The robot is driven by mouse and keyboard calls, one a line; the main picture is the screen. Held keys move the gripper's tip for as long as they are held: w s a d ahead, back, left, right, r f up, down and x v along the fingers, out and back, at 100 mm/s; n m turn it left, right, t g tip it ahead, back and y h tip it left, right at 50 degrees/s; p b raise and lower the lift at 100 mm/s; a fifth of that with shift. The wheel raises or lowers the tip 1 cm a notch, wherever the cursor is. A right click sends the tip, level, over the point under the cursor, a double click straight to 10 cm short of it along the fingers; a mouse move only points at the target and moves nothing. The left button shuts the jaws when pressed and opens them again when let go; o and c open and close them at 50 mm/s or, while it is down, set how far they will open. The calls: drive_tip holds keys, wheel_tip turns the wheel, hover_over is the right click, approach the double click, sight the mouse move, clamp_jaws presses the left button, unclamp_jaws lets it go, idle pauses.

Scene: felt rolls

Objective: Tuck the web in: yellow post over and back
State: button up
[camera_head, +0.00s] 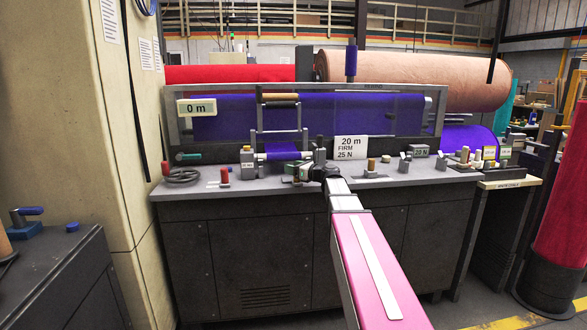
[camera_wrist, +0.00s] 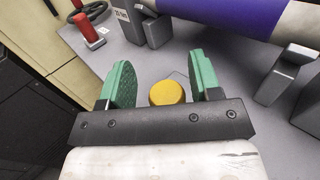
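The yellow post (camera_wrist: 168,94) shows in the wrist view as a round yellow top between my gripper's two green fingers. My gripper (camera_wrist: 163,76) is open, with a gap on both sides of the post and no visible contact. In the head view my gripper (camera_head: 304,172) is low over the worktop, left of the arm's end; its fingers are hard to make out and I cannot pick out the post there. The purple web (camera_head: 282,151) comes down to a roller at the worktop's middle. It also shows as purple wrap on the roller in the wrist view (camera_wrist: 220,12).
A red post (camera_wrist: 89,32) and a grey block (camera_wrist: 147,28) stand beyond the fingers. A roller bracket (camera_wrist: 285,75) is close on the right.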

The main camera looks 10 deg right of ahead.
drive_tip(key=v, duration=1)
drive_tip(key=shift+s+d, duration=0.25)
drive_tip(key=shift+d, duration=0.05)
idle(1.9)
